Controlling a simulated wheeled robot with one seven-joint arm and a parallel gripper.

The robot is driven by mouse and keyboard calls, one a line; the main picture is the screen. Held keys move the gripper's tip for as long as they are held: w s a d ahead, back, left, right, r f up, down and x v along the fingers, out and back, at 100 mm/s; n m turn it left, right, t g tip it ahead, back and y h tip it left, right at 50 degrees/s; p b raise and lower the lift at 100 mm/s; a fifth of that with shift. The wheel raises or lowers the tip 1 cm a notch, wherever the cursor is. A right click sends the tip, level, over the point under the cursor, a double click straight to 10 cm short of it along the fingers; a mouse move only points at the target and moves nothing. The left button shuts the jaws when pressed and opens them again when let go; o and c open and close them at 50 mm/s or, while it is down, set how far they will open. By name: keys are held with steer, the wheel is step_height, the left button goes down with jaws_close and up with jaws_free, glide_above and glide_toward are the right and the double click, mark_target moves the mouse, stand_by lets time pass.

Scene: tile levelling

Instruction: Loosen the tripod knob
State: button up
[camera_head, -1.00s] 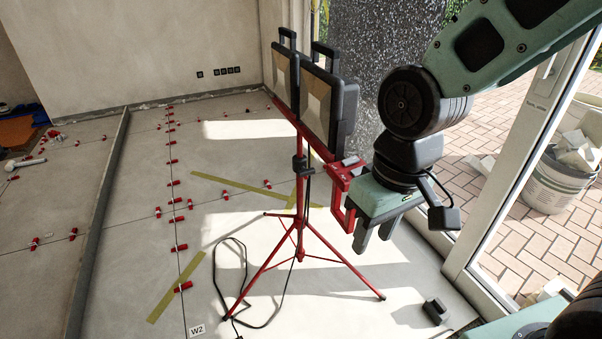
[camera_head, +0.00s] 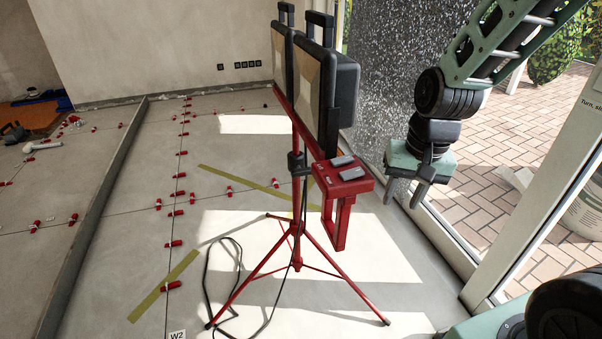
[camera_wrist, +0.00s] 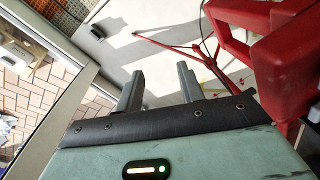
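The red tripod (camera_head: 297,225) stands on spread legs on the tiled floor and carries two black work lights (camera_head: 326,98). A dark clamp with what looks like the tripod knob (camera_head: 296,163) sits on its column below the lights; the knob's details are too small to tell. My gripper (camera_head: 402,200) hangs to the right of the tripod, fingers down, apart from it. In the wrist view its two grey fingers (camera_wrist: 160,82) are spread with nothing between them. The tripod's legs (camera_wrist: 180,45) show beyond them; I cannot make out the knob there.
A red bracket (camera_head: 345,190) with grey pieces on top juts out between the column and my gripper; it fills the right of the wrist view (camera_wrist: 285,65). A black cable (camera_head: 208,275) lies by the legs. A glass door frame (camera_head: 530,220) stands at right.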

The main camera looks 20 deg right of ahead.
steer(key=w+f+m+g+y, duration=0.1)
steer(key=w+f+m, duration=0.1)
steer(key=m, duration=0.1)
steer(key=m+t+y, duration=0.7)
steer(key=m+y, duration=0.8)
steer(key=m, duration=1.8)
glide_toward(301, 169)
steer(key=shift+n, duration=0.3)
steer(key=x, duration=0.3)
steer(key=b+x, duration=0.1)
steer(key=x, duration=0.2)
steer(key=f+b+x, duration=0.1)
steer(key=x, duration=0.2)
steer(key=shift+w+a, duration=0.1)
steer(key=shift+a, duration=0.3)
jaws_close()
